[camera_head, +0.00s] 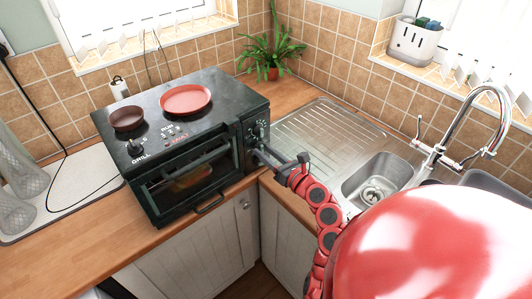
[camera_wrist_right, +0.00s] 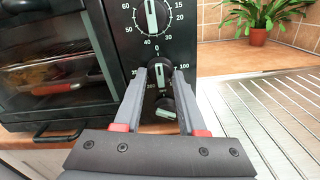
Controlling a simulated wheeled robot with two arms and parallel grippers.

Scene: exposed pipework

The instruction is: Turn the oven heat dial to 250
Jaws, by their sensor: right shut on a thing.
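The black mini oven (camera_head: 225,95) stands on the wooden counter, its control panel facing right. In the right wrist view the panel carries a timer dial (camera_wrist_right: 151,15) at the top, the heat dial (camera_wrist_right: 160,74) with temperature numbers around it in the middle, and another dial (camera_wrist_right: 166,108) below. My right gripper (camera_wrist_right: 160,76) is shut on the heat dial, one finger on each side of it. In the head view the right gripper (camera_head: 262,153) reaches the panel from the right. The exact dial setting cannot be read. My left gripper is out of view.
A red pan (camera_head: 185,99) and a brown dish (camera_head: 127,119) sit on the oven top. The steel drainboard (camera_head: 325,128) and sink (camera_head: 375,181) lie to the right. A potted plant (camera_head: 270,55) stands behind, and the tap (camera_head: 480,115) is farther right.

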